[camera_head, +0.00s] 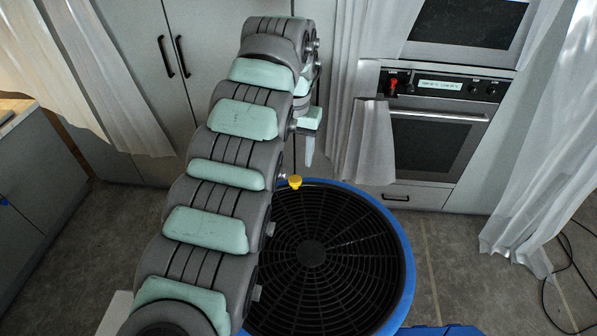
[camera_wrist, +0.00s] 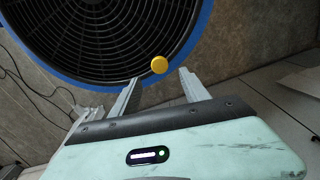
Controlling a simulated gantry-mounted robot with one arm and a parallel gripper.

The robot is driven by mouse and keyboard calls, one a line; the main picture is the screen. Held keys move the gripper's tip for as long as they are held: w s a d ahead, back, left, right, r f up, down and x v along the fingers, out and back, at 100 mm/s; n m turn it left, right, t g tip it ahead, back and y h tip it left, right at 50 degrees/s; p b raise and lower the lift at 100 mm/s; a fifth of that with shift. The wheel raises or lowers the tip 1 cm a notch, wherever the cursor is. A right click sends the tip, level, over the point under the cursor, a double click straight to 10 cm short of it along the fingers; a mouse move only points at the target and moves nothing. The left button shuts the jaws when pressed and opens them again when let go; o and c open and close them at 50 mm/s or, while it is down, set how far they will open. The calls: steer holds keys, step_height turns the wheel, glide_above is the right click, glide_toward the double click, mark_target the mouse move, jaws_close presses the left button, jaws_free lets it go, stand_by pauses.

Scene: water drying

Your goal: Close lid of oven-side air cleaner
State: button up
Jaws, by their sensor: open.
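The air cleaner (camera_head: 408,259) is a round blue-rimmed unit with a black ringed grille (camera_head: 335,225) facing up on the floor in front of the oven. It also fills the top of the wrist view (camera_wrist: 207,20). A yellow knob (camera_head: 295,182) stands at the grille's far edge; it also shows in the wrist view (camera_wrist: 159,65). I cannot tell whether the grille is the lid. My gripper (camera_head: 308,158) is beside and above the knob in the head view. In the wrist view its two fingers (camera_wrist: 161,80) are spread and empty, with the knob showing between and beyond their tips.
The oven (camera_head: 432,145) with a red knob (camera_head: 393,86) stands behind the air cleaner. Pale curtains (camera_head: 362,140) hang beside it. Dark cables (camera_head: 562,275) lie on the floor at right. Cabinets (camera_head: 160,60) line the back wall. Open floor (camera_head: 455,260) shows right of the cleaner.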

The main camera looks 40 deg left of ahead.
mark_target(295, 179)
step_height(295, 179, down, 8)
steer(key=shift+r+p, duration=0.2)
steer(key=shift+p, duration=0.8)
steer(key=shift+c, duration=0.2)
jaws_close()
stand_by(0.5)
